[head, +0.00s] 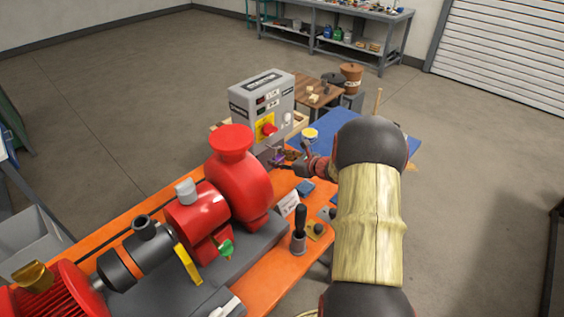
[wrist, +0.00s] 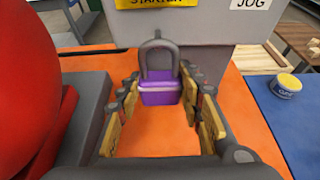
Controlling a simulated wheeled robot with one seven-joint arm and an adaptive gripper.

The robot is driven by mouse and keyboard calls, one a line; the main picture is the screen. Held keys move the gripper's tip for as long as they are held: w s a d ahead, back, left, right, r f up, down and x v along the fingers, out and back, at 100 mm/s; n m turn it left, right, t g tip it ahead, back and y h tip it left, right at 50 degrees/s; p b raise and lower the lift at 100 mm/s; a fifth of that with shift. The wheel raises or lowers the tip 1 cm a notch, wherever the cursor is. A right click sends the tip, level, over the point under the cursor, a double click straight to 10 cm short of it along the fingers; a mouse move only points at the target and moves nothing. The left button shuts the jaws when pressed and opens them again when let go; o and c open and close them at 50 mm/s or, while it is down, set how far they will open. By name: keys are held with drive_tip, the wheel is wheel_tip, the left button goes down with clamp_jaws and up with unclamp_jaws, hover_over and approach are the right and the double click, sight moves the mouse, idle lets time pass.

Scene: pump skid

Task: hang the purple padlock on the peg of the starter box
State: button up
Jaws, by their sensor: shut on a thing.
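The purple padlock (wrist: 160,92) is upright in the wrist view, its grey shackle pointing up. My gripper (wrist: 160,100) is shut on it, with a finger on each side of its body. In the head view my gripper (head: 287,161) is low in front of the grey starter box (head: 256,104), and the padlock shows only as a small purple patch. The box's lower front (wrist: 200,52) stands behind the shackle in the wrist view. I cannot tell whether the shackle touches the box.
A red pump (head: 238,178) stands close on the left, its red curve also filling the left of the wrist view. A yellow tin (head: 310,135) stands on the blue surface (head: 345,130) to the right. The orange bench (head: 262,285) carries a black-handled tool (head: 299,225).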

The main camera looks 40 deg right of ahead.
drive_tip(key=shift+r+b+x, duration=0.1)
drive_tip(key=shift+b+x, duration=0.3)
drive_tip(key=shift+x, duration=0.6)
drive_tip(key=shift+r+b+x, duration=0.15)
drive_tip(key=shift+b+x, duration=0.2)
drive_tip(key=shift+x, duration=0.65)
drive_tip(key=shift+w, duration=0.15)
drive_tip(key=o, duration=1.3)
drive_tip(key=shift+o, duration=0.3)
drive_tip(key=v, duration=1.2)
